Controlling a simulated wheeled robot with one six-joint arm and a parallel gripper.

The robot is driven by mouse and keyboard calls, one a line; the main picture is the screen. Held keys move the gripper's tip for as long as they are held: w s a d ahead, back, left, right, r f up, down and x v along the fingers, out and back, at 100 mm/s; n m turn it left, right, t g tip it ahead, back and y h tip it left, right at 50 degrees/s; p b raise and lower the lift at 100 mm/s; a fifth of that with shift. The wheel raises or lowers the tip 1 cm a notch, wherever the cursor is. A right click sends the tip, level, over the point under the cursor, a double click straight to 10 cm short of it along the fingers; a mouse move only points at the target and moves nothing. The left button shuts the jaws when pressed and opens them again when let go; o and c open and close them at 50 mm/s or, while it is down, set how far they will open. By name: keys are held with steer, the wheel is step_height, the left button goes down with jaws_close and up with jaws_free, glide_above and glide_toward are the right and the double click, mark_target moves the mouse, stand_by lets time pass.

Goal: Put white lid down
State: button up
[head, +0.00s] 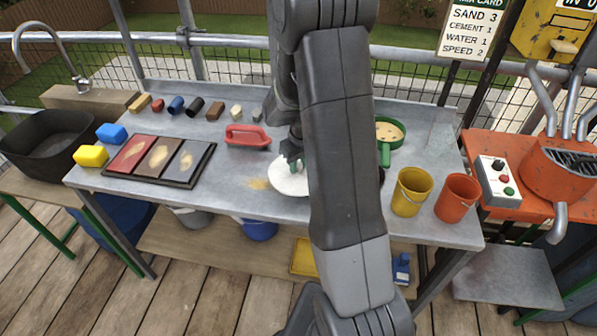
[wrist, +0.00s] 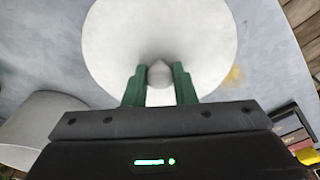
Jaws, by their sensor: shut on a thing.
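The white lid (head: 287,182) is a round disc over the front middle of the grey table in the head view, partly hidden behind my arm. In the wrist view the lid (wrist: 165,40) fills the upper middle, with a small pale knob (wrist: 160,82) at its centre. My gripper (wrist: 160,85) has its two green fingers on either side of the knob, shut on it. In the head view my gripper (head: 294,160) shows just above the lid. I cannot tell whether the lid touches the table.
A red float (head: 247,136) lies behind the lid. A tray of coloured panels (head: 158,160) is to its left. A green pan (head: 388,138), a yellow bucket (head: 411,192) and an orange bucket (head: 457,198) stand to the right. A yellowish smear (head: 258,184) marks the table beside the lid.

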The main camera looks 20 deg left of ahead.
mark_target(300, 165)
steer(key=shift+f, duration=1.65)
steer(key=shift+f, duration=0.15)
steer(key=o, duration=1)
step_height(300, 165, up, 12)
steer(key=d, duration=0.1)
steer(key=shift+s+d, duration=0.3)
steer(key=shift+s, duration=0.15)
